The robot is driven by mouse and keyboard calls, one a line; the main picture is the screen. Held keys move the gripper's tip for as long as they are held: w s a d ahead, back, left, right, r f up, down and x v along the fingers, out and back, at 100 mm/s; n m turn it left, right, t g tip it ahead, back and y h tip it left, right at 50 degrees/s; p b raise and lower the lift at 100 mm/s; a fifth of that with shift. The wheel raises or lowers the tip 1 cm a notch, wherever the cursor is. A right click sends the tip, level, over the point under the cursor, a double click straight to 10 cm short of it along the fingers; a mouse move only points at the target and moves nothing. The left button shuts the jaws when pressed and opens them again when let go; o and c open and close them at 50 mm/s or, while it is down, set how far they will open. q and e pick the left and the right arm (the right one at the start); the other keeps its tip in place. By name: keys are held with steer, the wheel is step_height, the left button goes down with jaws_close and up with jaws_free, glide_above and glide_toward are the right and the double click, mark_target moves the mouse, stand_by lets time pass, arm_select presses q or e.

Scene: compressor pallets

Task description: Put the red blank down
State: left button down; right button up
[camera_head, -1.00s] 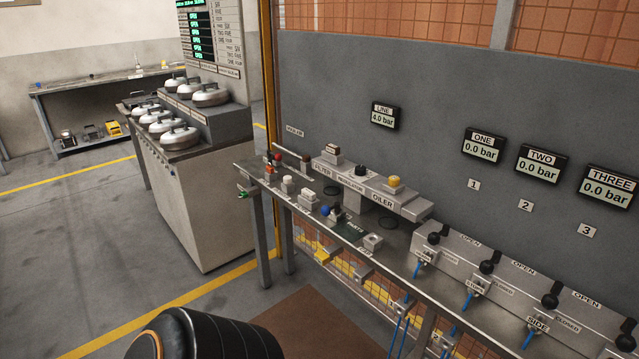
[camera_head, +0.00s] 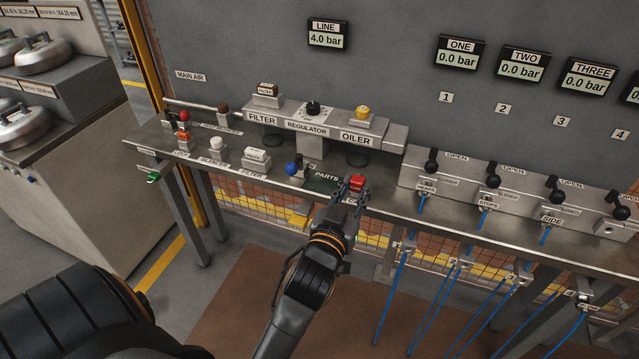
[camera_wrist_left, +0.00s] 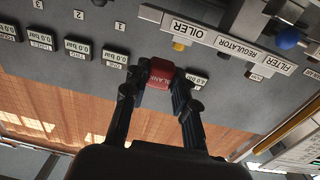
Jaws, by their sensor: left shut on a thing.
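The red blank (camera_head: 357,183) is between the fingertips of my left gripper (camera_head: 351,191), over the bench just right of the dark PARTS mat (camera_head: 322,184). The gripper and the blank hide the spot beneath. I cannot tell whether the blank touches the bench or a holder there. My right gripper is not in view.
A blue-knobbed part (camera_head: 291,169) stands left of the mat. The filter, regulator and oiler unit (camera_head: 308,128) is behind. A valve row (camera_head: 505,195) with black handles is on the right, with blue hoses (camera_head: 398,295) hanging below. The bench's front edge is close.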

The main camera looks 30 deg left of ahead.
arm_select(q)
steer(key=shift+w+a+r+y, duration=0.15)
steer(key=shift+w+r, duration=0.1)
steer(key=shift+w, duration=0.3)
steer(key=shift+w+a+r+y, duration=0.15)
steer(key=shift+w+r, duration=0.05)
steer(key=shift+w, duration=0.35)
steer(key=w+a+f, duration=0.4)
steer(key=a, duration=0.4)
glide_above(320, 190)
steer(key=shift+n, duration=0.3)
steer(key=f, duration=0.5)
steer(key=shift+s+d, duration=0.25)
steer(key=shift+d, duration=0.1)
steer(key=shift+a+f, duration=0.15)
steer(key=shift+w+a+f+b, duration=0.1)
steer(key=shift+a+f+b, duration=0.05)
steer(key=shift+f, duration=0.75)
steer(key=shift+w+a+f+b, duration=0.1)
steer(key=shift+f+b, duration=0.05)
steer(key=shift+f, duration=0.75)
steer(key=shift+s+f, duration=0.1)
steer(key=shift+f, duration=0.05)
steer(key=c, duration=1.1)
jaws_free()
steer(key=shift+o, duration=0.2)
